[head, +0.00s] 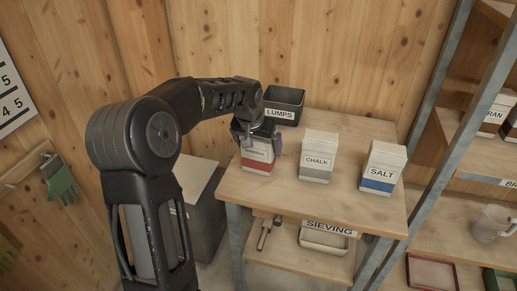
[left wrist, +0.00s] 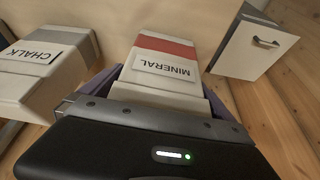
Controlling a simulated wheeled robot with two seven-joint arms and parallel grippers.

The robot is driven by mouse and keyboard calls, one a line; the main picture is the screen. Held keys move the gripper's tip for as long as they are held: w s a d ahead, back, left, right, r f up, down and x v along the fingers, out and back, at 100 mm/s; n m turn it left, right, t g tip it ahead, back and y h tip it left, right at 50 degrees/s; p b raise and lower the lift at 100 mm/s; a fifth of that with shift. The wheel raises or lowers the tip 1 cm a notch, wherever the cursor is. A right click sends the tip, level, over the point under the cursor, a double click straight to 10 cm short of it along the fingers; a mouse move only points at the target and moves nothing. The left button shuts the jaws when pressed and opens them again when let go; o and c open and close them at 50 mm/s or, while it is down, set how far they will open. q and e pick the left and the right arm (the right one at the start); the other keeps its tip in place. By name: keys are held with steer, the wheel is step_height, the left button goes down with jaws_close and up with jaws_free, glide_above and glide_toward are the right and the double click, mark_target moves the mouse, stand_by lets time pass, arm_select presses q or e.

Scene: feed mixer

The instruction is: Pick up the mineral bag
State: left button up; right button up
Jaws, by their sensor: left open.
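The mineral bag (head: 257,158) is white with a red band and stands on the wooden table at its left end. In the left wrist view the mineral bag (left wrist: 162,62) shows its MINERAL label upside down, close in front of the gripper. My left gripper (head: 257,140) is open at the top of the bag, with its fingers on either side of it. In the left wrist view the fingers of the left gripper (left wrist: 155,90) show partly beside the bag. Whether they touch it cannot be told. My right gripper is not in view.
The chalk bag (head: 318,160) and salt bag (head: 382,167) stand to the right on the table (head: 300,197). A dark LUMPS bin (head: 284,103) is behind the mineral bag. A metal shelf post (head: 440,85) rises at the right. Bare tabletop lies between the bags.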

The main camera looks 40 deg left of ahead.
arm_select(q)
steer(key=shift+c, duration=0.6)
steer(key=c, duration=1.6)
steer(key=shift+c, duration=0.4)
